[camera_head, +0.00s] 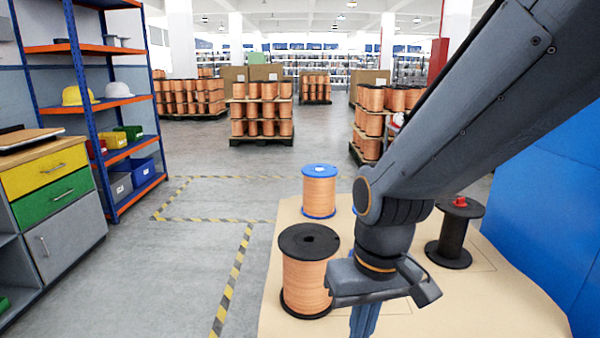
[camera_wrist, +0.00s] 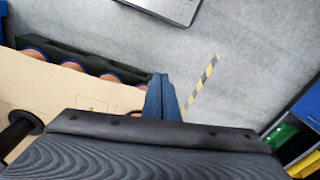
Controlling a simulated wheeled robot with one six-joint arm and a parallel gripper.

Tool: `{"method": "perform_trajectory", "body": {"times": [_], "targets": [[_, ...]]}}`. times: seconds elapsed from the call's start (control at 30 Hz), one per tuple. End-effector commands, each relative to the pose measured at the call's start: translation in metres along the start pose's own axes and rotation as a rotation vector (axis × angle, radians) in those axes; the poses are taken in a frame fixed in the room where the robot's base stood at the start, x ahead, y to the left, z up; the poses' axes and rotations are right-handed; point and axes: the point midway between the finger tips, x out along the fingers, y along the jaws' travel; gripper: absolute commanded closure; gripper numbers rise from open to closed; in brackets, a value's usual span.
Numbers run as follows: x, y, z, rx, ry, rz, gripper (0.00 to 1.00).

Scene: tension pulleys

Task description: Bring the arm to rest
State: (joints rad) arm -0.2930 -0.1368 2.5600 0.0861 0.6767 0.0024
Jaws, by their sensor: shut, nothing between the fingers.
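My gripper (camera_head: 364,322) hangs from my bent arm over the tan tabletop (camera_head: 272,310), its blue fingers pointing down and cut off by the bottom edge of the head view. In the wrist view the blue fingers (camera_wrist: 162,98) are together, with nothing seen between them. A copper spool with black flanges (camera_head: 306,275) stands upright just left of my gripper. A copper spool with blue flanges (camera_head: 319,190) stands farther back. A black spool with a red piece on top (camera_head: 455,235) stands right of my arm. My wrist hides part of the tabletop.
A blue panel (camera_head: 545,200) borders the table on the right. A shelf rack (camera_head: 82,110) and a drawer cabinet (camera_head: 60,200) stand at the left. Pallets of copper spools (camera_head: 262,110) stand behind. The floor with striped tape (camera_head: 232,280) is clear left of the table.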

Motion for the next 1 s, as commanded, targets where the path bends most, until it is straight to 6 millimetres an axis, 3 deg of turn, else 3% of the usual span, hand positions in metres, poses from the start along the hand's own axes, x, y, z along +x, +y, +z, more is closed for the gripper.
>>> {"method": "perform_trajectory", "body": {"times": [0.03,0.5,0.7,1.0], "targets": [[-0.018,0.006,0.004,0.023,-0.005,0.005,1.0],[-0.103,0.065,0.03,0.181,-0.026,0.046,1.0],[-0.122,0.08,0.038,0.222,-0.031,0.054,1.0],[-0.125,0.083,0.04,0.232,-0.033,0.057,1.0]]}}
